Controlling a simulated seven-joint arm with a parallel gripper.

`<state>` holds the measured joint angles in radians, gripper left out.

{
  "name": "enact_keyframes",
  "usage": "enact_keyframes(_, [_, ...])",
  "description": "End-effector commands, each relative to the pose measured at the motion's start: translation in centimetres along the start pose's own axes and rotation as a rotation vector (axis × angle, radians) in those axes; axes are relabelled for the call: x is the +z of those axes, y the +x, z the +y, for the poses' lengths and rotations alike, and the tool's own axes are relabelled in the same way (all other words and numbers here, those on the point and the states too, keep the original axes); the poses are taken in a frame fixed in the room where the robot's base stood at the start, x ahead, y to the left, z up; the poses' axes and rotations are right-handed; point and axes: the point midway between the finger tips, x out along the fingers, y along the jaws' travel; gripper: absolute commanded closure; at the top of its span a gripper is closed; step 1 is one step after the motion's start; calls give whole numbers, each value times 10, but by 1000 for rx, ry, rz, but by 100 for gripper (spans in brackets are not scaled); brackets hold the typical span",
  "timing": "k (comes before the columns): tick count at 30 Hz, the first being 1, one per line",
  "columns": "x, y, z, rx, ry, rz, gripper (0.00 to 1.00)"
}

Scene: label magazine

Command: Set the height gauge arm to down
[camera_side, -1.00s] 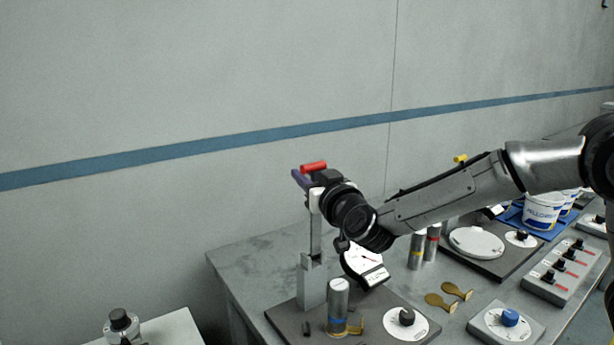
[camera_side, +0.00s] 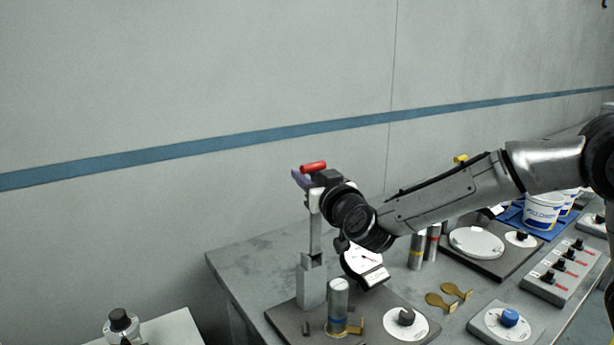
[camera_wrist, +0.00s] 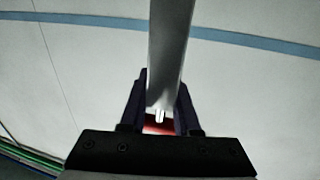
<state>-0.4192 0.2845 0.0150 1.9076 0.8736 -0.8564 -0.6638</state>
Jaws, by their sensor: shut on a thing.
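The height gauge arm is a flat grey bar (camera_side: 316,235) with a red handle (camera_side: 313,167) at its top. It stands upright, raised from a grey post (camera_side: 312,285) on a dark base plate. My gripper (camera_side: 302,177) is at the top of the bar, its dark purple fingers shut on the red handle. In the wrist view the bar (camera_wrist: 170,45) runs up the middle between the fingers of my gripper (camera_wrist: 162,95). Part of the red handle (camera_wrist: 158,126) shows low between them. The wrist hides part of the handle in the side view.
A silver cylinder (camera_side: 338,300), a dial with a black knob (camera_side: 406,318) and a tilted white gauge (camera_side: 365,266) are near the post. Brass pieces (camera_side: 455,290), a blue knob box (camera_side: 509,318) and white tubs (camera_side: 542,212) are to the right. The table's back left is clear.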

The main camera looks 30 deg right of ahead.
Motion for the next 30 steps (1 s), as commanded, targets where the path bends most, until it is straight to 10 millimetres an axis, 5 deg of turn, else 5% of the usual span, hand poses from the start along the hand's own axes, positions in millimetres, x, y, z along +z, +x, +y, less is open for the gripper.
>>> enact_keyframes(11, [-1,-22,-1,-14,20,113,100])
enact_keyframes(17, [1,-49,4,-15,51,267,100])
enact_keyframes(30, [15,-116,19,-14,56,276,100])
